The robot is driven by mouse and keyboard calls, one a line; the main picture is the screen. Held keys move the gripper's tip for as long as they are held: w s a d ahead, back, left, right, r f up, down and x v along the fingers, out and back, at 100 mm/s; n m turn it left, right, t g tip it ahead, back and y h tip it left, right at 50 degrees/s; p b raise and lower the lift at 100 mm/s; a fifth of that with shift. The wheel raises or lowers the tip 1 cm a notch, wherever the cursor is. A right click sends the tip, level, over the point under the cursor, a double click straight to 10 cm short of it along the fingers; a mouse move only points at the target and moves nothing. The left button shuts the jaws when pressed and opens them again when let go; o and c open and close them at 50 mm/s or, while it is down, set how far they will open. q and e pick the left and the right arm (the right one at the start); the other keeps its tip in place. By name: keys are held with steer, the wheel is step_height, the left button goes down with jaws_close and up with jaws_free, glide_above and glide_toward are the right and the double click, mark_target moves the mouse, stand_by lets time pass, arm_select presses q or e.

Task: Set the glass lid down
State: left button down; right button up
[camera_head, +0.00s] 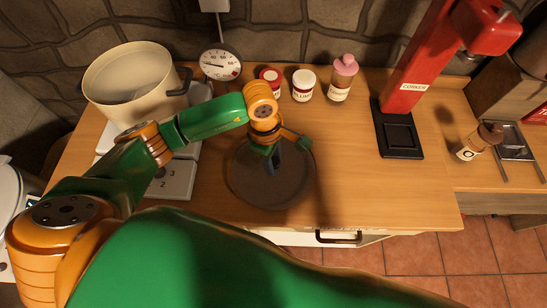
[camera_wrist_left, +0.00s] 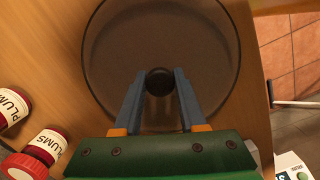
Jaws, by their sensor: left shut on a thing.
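The glass lid (camera_head: 285,196) is a round, see-through disc with a dark rim, at the front middle of the wooden counter (camera_head: 353,195). I cannot tell whether its rim touches the wood or is just above it. My left gripper (camera_head: 272,164) points down over the lid's middle and is shut on its knob. In the left wrist view the two blue-grey fingers (camera_wrist_left: 158,88) stand on either side of the black knob (camera_wrist_left: 158,81), with the lid (camera_wrist_left: 160,42) spread out beyond them. My right gripper is out of view.
A cream pot (camera_head: 139,84) stands at the back left by a dial scale (camera_head: 220,65). Plum jars (camera_head: 303,84) and a pink-topped bottle (camera_head: 342,78) line the back. A red corker (camera_head: 408,85) stands to the right. Counter between lid and corker is clear.

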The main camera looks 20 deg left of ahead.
arm_select(q)
steer(key=shift+c, duration=2.3)
jaws_free()
steer(key=shift+r, duration=0.4)
step_height(320, 180, up, 11)
steer(key=a+b, duration=0.1)
steer(key=b, duration=0.1)
steer(key=shift+a+r+b, duration=0.15)
steer(key=shift+a+b, duration=0.05)
steer(key=shift+b, duration=0.1)
